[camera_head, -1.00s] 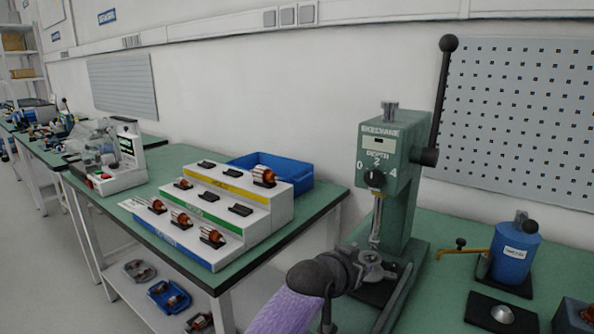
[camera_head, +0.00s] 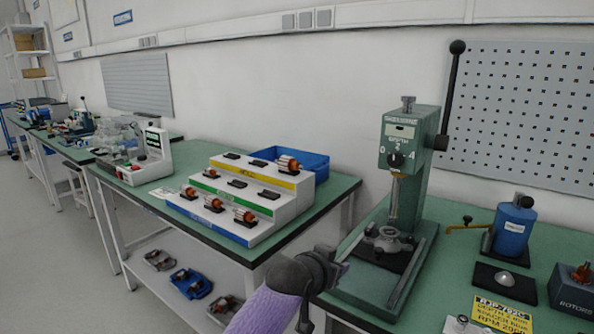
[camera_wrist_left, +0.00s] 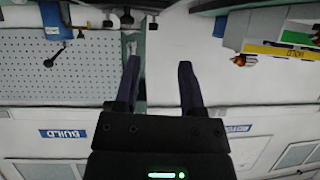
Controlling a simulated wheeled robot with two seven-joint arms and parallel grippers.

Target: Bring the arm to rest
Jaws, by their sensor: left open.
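My left arm, with a purple sleeve, comes in from the bottom of the head view. Its dark left gripper (camera_head: 330,266) hangs in front of the gap between the two benches, left of the green press (camera_head: 408,165). In the left wrist view the two dark fingers (camera_wrist_left: 157,85) stand wide apart with nothing between them. That view looks past them toward the wall, upside down. My right gripper is not in view.
The press stands on the right bench with a grey part (camera_head: 388,240) at its base. A blue canister (camera_head: 511,232) stands farther right. The left bench carries a stepped rack (camera_head: 262,212) with several copper rotors and a blue bin (camera_head: 312,163). Open floor lies at lower left.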

